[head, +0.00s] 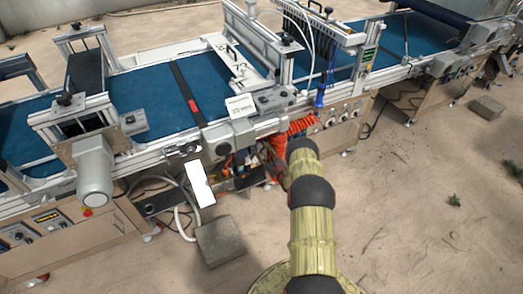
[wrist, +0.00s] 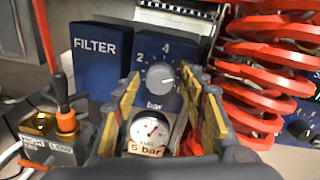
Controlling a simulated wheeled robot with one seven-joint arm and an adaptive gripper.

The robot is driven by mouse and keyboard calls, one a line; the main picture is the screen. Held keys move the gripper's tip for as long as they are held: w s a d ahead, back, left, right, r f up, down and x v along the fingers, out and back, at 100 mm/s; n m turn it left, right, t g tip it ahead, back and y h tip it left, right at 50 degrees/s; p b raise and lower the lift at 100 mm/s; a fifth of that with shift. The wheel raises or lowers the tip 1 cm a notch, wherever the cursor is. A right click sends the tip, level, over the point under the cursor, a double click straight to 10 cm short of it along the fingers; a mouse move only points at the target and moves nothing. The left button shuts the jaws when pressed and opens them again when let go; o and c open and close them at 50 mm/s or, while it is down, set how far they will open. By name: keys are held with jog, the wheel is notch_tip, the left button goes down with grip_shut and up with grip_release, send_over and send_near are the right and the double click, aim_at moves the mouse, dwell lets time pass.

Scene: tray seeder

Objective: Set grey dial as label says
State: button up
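The grey dial (wrist: 160,77) sits on a dark blue box (wrist: 170,45) in the wrist view, with a scale showing 2 and 4 above "bar". A pale mark shows on the dial's right side; its exact setting is hard to read. Below it is a round white gauge (wrist: 150,131) with a red needle and a label (wrist: 146,150) reading "5 bar". My gripper (wrist: 161,84) is open, its yellow-padded fingers on either side of the dial; I cannot tell whether they touch it. In the head view my arm hides the gripper and the dial.
A blue box marked FILTER (wrist: 98,55) stands left of the dial. A lever with an orange collar (wrist: 66,121) rises beside HIGH/LOW markings at lower left. A coiled red hose (wrist: 265,65) lies close on the right. The blue-belted seeder line (head: 142,104) runs above in the head view.

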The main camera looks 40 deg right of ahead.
jog(key=c, duration=1)
jog(key=shift+o, duration=0.2)
jog(key=shift+a+n+b, duration=0.1)
jog(key=shift+n+b, duration=1)
jog(key=shift+n, duration=1.7)
jog(key=o, duration=1.2)
jog(key=shift+c, duration=0.2)
jog(key=s+a, duration=0.2)
jog(key=s, duration=0.9)
jog(key=shift+s+r, duration=0.2)
jog(key=shift+s, duration=0.15)
